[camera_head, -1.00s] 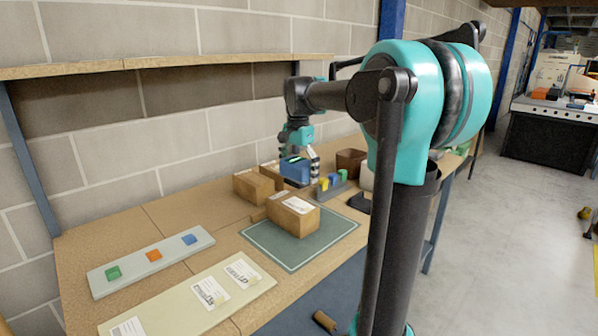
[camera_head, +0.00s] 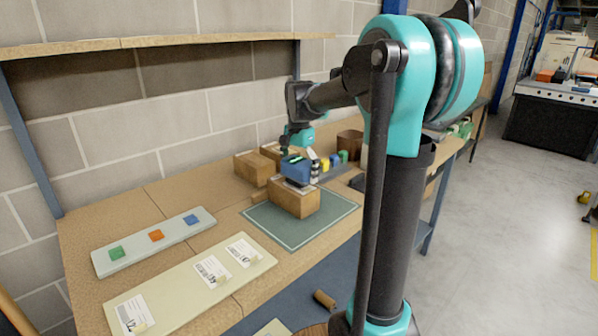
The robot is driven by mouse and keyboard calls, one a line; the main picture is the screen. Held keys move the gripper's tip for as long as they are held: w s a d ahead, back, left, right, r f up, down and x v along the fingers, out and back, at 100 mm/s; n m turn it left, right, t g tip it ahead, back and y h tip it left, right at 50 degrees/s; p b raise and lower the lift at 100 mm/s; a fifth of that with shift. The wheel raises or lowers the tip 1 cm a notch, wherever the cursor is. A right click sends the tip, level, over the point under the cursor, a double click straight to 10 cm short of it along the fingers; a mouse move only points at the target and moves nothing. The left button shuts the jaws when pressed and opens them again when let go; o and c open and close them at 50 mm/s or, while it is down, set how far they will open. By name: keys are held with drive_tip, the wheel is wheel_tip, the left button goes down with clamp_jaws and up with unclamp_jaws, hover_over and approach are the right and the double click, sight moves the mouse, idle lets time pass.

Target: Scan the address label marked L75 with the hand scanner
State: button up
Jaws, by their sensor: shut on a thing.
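The carton's top is largely hidden. A pale board (camera_head: 178,291) at the front of the bench carries three white labels: a near one (camera_head: 131,314), a middle one (camera_head: 212,271) and a far one (camera_head: 244,251). Their print is too small to read surely, so I cannot tell which is L75.
A grey strip (camera_head: 177,231) with green, orange and blue blocks lies left. Two more cartons (camera_head: 252,168) stand behind. A rack with coloured pieces (camera_head: 332,165) and a brown bin (camera_head: 350,143) are farther right. A shelf (camera_head: 170,42) runs along the wall.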

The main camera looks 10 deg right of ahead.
sight(299, 161)
drive_tip(key=shift+f, duration=0.8)
idle(1.1)
drive_tip(key=shift+r, duration=3.5)
